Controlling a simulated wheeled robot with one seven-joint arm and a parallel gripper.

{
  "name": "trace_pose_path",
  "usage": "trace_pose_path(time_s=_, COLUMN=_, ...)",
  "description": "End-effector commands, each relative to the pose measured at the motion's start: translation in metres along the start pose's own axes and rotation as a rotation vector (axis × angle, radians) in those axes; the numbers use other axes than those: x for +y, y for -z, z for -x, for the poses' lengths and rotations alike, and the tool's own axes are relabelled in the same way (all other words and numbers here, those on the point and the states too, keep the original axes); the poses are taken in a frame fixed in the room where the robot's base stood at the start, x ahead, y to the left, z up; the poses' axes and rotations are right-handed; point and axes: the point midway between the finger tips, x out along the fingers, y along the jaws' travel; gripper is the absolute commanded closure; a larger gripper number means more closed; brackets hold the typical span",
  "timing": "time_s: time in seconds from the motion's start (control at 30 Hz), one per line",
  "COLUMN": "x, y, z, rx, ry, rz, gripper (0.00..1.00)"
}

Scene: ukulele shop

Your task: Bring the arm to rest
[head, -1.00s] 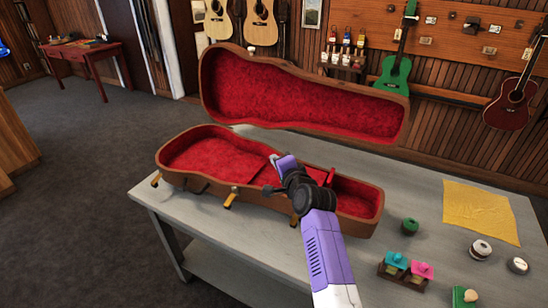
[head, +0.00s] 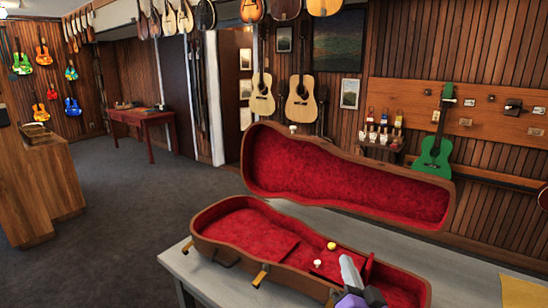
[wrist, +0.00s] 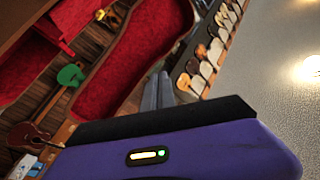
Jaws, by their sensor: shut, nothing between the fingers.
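My gripper (head: 350,272) is at the bottom of the head view, to the right of centre, pointing up in front of the open instrument case (head: 222,252). Its grey fingers are together and empty. They also show in the wrist view (wrist: 158,92), above my purple gripper body. My gripper hides part of the case's right end. The case has a red lining and its lid (head: 348,185) stands open behind. A small yellow round thing (head: 331,246) and a small white one (head: 317,263) are in the case.
The case lies on a grey table (head: 480,270). A yellow cloth (head: 522,291) is at the lower right. A green ukulele (head: 434,155) and guitars hang on the wall behind. A wooden counter (head: 45,190) stands left, with open floor between.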

Motion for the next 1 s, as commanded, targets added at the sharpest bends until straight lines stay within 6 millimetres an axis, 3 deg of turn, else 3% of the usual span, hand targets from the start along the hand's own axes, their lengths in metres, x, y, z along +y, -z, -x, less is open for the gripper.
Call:
trace_pose_path(time_s=0.03, x=0.011, y=-0.008, z=0.026, rx=0.003, ry=-0.001, rz=0.057, gripper=1.0)
trace_pose_path(time_s=0.43, x=0.038, y=-0.028, z=0.204, rx=0.01, ry=0.014, rz=0.401, gripper=1.0)
trace_pose_path(time_s=0.7, x=0.035, y=-0.031, z=0.315, rx=-0.04, ry=0.007, rz=0.535, gripper=1.0)
trace_pose_path(time_s=1.0, x=0.023, y=-0.027, z=0.42, rx=-0.156, ry=-0.039, rz=0.581, gripper=1.0)
